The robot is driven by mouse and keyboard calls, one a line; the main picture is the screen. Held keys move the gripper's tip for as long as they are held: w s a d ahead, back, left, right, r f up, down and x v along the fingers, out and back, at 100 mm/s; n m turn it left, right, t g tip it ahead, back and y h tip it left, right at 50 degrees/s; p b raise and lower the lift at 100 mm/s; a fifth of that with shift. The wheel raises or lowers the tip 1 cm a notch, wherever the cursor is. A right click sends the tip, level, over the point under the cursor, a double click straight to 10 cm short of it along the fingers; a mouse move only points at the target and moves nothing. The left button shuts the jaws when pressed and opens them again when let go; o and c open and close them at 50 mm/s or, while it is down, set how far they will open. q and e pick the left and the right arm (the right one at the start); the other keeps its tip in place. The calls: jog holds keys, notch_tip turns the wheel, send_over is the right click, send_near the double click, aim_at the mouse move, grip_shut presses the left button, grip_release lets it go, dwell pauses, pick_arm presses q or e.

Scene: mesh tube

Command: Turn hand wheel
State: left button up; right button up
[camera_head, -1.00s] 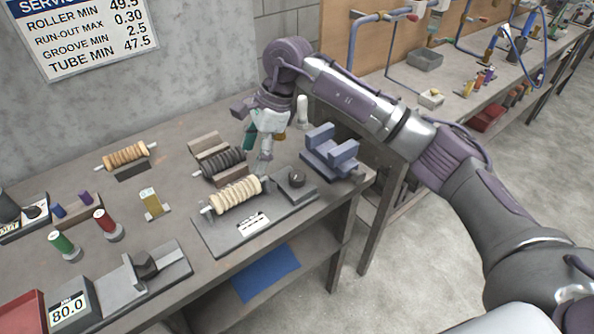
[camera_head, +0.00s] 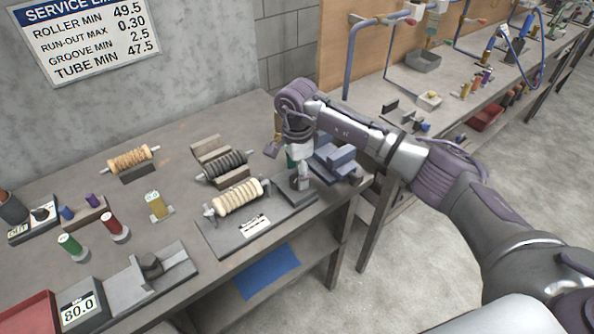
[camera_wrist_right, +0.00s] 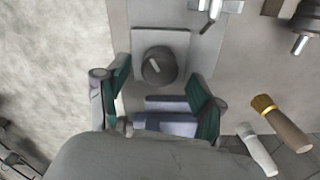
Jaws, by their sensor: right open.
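The hand wheel is a small dark round knob (camera_wrist_right: 158,66) with a light bar mark on top, on a square grey block in the right wrist view. In the head view it sits at the right end of the grey fixture plate (camera_head: 222,238), mostly hidden by my right gripper (camera_head: 299,176). The right gripper points down over the knob. In the wrist view its teal-padded fingers (camera_wrist_right: 160,76) are open, one to each side of the knob, apart from it. A cream ribbed roller (camera_head: 238,197) lies in the fixture, left of the knob. My left gripper is not in view.
A blue-grey V-block stand (camera_head: 338,160) is close behind and right of the gripper. A dark roller (camera_head: 224,165) and a tan roller (camera_head: 129,159) lie behind on the bench. Several coloured spools and a gauge (camera_head: 80,308) stand left.

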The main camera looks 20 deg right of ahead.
jog(key=shift+f, duration=0.65)
jog(key=c, duration=1.1)
jog(key=shift+c, duration=0.2)
